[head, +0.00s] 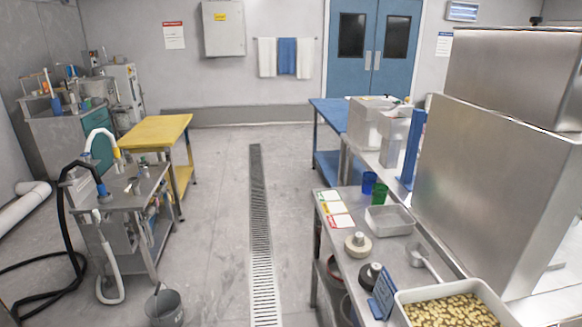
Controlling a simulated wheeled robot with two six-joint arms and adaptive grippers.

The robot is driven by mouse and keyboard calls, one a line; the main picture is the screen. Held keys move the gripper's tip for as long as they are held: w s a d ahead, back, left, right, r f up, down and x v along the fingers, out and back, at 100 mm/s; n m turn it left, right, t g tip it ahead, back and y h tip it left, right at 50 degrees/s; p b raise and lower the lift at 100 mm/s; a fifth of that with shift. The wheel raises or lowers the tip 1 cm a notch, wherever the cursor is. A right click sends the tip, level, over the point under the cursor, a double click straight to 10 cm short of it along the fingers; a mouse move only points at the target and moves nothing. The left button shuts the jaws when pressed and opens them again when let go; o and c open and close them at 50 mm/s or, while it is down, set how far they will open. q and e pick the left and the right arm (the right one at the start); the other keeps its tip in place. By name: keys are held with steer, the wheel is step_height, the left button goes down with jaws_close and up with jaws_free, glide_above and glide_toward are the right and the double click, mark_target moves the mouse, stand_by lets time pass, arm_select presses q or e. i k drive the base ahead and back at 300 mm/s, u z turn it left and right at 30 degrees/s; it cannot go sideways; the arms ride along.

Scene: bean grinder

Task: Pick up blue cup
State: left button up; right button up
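The blue cup (369,182) is small and stands upright on the steel table (346,206) at the right, near that table's far end. A green cup (380,194) stands close beside it, just nearer and to the right. I cannot tell whether the two cups touch. Neither of my grippers shows in the head view.
Coloured cards (336,208), a clear tray (389,220), a metal scoop (418,256) and a bin of beans (446,310) are on the same table. A big steel box (490,190) stands at the right. The floor around the drain (259,220) is clear; a bucket (164,307) stands left.

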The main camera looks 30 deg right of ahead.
mark_target(369, 184)
steer(key=i, duration=1.9)
steer(key=z, duration=1.15)
steer(key=i, duration=2.7)
steer(key=z, duration=2.55)
steer(key=i, duration=0.15)
steer(key=u, duration=0.45)
